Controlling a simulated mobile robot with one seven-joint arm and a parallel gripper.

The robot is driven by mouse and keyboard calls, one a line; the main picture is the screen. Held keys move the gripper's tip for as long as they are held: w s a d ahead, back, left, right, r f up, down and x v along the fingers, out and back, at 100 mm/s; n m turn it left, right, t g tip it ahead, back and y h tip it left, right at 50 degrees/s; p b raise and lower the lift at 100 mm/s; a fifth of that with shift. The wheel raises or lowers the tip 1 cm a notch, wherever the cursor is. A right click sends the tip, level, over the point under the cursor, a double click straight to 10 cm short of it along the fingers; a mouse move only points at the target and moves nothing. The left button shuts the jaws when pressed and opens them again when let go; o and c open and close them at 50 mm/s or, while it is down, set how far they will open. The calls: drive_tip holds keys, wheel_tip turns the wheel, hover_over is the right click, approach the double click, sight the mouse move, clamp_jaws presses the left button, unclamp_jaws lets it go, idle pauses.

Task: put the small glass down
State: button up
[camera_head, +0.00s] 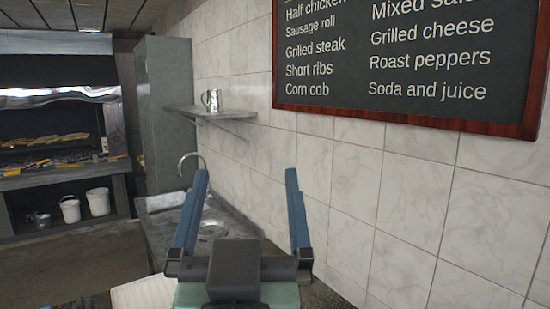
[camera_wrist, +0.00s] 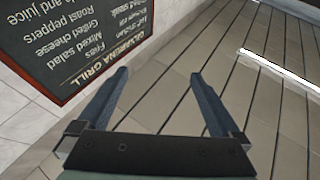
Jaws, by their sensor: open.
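My gripper (camera_head: 246,171) is raised in front of the tiled wall, its two blue fingers spread wide with nothing between them. In the wrist view my gripper (camera_wrist: 160,73) is also open and empty, with the ceiling and the menu board behind it. I cannot make out a small glass in either view. A shiny grey mug-like vessel (camera_head: 212,100) with a handle stands on the wall shelf (camera_head: 225,114), well beyond the fingers; I cannot tell whether it is glass or metal.
A counter with a sink (camera_head: 213,230) and tap (camera_head: 190,160) lies beyond my fingers. A menu board (camera_head: 405,60) hangs on the right wall. A grill (camera_head: 60,150) with food stands at the far left, with white buckets (camera_head: 98,201) below it. Floor at left is clear.

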drive_tip(key=s+d+r+t, duration=0.1)
drive_tip(key=s+r+t, duration=0.1)
drive_tip(key=r, duration=0.4)
drive_tip(key=s+d+r+t+h, duration=0.1)
drive_tip(key=s+d+r+t, duration=0.1)
drive_tip(key=s+r, duration=0.3)
drive_tip(key=shift+s+r, duration=0.15)
drive_tip(key=shift+r, duration=0.2)
wheel_tip(320, 180, down, 4)
drive_tip(key=b, duration=0.3)
drive_tip(key=shift+a+b, duration=0.1)
drive_tip(key=shift+b, duration=0.25)
